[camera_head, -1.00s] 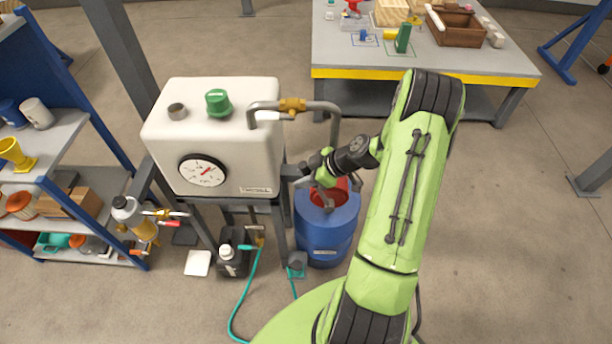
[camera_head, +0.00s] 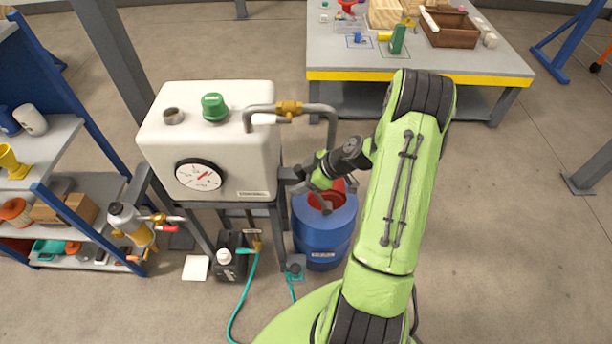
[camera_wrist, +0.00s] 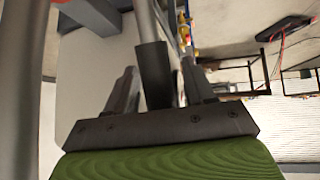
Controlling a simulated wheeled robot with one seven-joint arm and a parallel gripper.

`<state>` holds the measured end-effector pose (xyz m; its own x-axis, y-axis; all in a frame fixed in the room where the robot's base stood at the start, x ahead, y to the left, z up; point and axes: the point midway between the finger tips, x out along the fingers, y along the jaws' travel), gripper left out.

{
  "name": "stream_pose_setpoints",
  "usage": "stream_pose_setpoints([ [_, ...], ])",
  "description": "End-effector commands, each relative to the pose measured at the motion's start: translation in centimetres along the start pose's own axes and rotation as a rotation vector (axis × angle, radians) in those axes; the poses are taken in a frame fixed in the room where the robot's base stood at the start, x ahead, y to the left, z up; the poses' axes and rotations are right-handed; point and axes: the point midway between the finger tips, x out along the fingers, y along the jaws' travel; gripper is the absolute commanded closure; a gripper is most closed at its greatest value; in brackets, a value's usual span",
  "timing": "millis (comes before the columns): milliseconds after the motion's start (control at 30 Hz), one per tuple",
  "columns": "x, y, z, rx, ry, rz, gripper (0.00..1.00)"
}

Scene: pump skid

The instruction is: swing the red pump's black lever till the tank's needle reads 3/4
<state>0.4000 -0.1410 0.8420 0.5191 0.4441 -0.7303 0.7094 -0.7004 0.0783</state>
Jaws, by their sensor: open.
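The white tank (camera_head: 210,135) stands at centre left in the head view. Its round gauge (camera_head: 198,174) has a red needle slanting toward the upper right; its marks are too small to read. The red pump (camera_head: 333,194) sits on the blue drum (camera_head: 323,235), partly hidden by my arm. My gripper (camera_head: 312,180) is beside the tank's right side, over the drum's left edge. In the wrist view, the black lever grip (camera_wrist: 154,75) on a grey rod lies between the open fingers of my gripper (camera_wrist: 155,85). I cannot tell whether either finger touches it.
A bent grey pipe with a brass valve (camera_head: 289,108) runs above my gripper from the tank. A shelf (camera_head: 75,195) is at left, a workbench (camera_head: 420,75) at the back right.

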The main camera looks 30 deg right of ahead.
Motion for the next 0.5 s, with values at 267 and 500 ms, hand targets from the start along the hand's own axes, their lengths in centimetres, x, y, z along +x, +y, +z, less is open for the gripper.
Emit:
stream_pose_setpoints([
  [267, -6.6, 0.2, -0.1, 0.000, -0.002, 0.008, 0.46],
  [500, -13.0, 0.1, -0.1, 0.000, -0.002, 0.005, 0.46],
])
